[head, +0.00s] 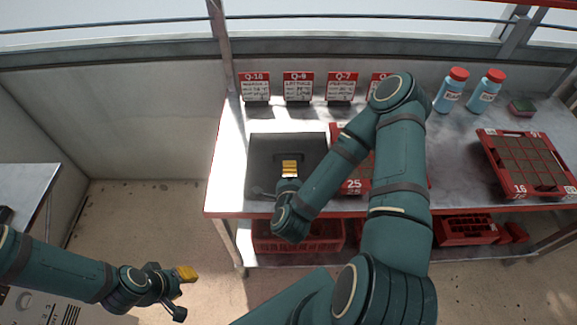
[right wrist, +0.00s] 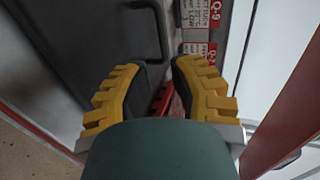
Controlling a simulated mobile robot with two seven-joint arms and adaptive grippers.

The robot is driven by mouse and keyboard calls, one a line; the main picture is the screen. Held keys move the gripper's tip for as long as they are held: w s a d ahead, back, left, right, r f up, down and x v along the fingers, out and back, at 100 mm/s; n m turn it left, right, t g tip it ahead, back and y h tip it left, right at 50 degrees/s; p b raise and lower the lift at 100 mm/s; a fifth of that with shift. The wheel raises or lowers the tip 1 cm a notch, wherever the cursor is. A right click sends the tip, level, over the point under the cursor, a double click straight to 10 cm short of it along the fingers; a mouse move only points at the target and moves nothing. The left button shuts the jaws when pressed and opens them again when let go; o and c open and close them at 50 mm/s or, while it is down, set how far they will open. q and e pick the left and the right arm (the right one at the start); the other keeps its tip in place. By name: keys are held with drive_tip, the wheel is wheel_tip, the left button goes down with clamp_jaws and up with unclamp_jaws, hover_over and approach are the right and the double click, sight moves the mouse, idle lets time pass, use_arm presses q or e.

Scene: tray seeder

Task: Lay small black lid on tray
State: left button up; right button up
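A dark grey-black lid (head: 262,148) with a raised bar handle (head: 293,157) lies on the left part of the table. My right gripper (head: 289,168) is over the lid, close by the handle. In the right wrist view the lid (right wrist: 60,45) and handle (right wrist: 163,35) show just beyond the yellow fingers, which stand apart with a gap. The handle is not clearly between them. A red tray marked 25 (head: 354,186) stands right of the lid, mostly hidden by my right arm. My left gripper (head: 187,273) hangs over the floor, away from the table; its finger gap is not visible.
Another red tray (head: 520,190), marked 16, with brown cells is at the right. Two blue bottles with red caps (head: 450,92) (head: 486,93), a sponge (head: 522,107) and several label cards (head: 298,88) line the back. Red crates (head: 298,243) sit on the lower shelf.

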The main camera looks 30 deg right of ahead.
sight(289, 154)
drive_tip(key=b+x, duration=0.1)
drive_tip(key=x, duration=0.9)
drive_tip(key=shift+w, duration=0.35)
drive_tip(key=shift+s, duration=0.1)
clamp_jaws()
